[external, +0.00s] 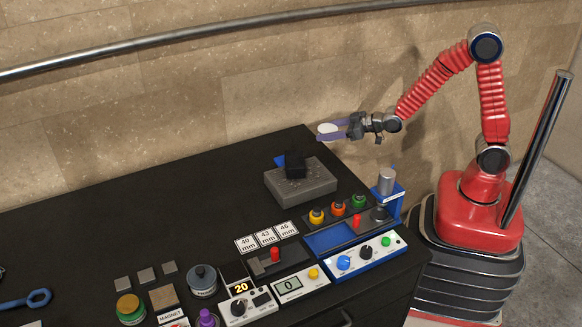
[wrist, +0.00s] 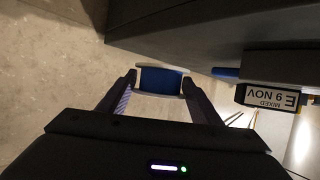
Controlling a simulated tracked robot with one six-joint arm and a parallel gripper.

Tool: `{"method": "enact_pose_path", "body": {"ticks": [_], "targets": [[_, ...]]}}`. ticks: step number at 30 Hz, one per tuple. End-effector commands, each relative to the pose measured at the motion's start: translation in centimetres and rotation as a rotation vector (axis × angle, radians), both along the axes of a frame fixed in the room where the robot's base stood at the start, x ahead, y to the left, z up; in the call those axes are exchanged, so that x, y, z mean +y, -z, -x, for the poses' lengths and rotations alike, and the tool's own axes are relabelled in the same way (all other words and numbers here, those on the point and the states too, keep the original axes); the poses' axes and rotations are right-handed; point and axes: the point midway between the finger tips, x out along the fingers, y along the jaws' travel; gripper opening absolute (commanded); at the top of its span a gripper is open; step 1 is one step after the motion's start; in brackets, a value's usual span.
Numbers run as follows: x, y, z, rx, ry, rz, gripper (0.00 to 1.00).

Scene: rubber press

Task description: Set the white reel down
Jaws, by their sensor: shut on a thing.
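In the wrist view the reel (wrist: 160,80) sits between the two fingers, with pale rims and a blue middle. My gripper is shut on it. The reel looks clear of the bench and of the other things. My fingers hide part of it in the external view.
A grey block (external: 308,187) on the bench carries a black piece (external: 295,164), with something blue beside it. A label (wrist: 272,97) shows upside down in the wrist view. The blue press (external: 388,192) and several buttons stand nearer. The bench's back left is clear.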

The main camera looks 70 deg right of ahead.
Motion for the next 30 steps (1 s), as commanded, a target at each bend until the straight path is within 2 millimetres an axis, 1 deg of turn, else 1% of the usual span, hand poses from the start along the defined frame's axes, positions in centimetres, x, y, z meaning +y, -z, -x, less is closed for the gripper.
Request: {"method": "enact_pose_path", "body": {"ticks": [9,13,17,21,24,30], "targets": [[0.0,-0.1,-0.1,-0.001,0.000,0.000,0.32],[0.4,-0.5,-0.8,-0.003,0.001,-0.001,0.32],[1.2,-1.6,-2.5,-0.004,0.008,0.000,0.32],[2.7,-3.4,-5.1,-0.004,0.024,-0.002,0.32],[3.8,-4.5,-6.8,-0.004,0.037,-0.003,0.32],[5.6,-6.1,-9.1,-0.002,0.061,-0.002,0.32]]}}
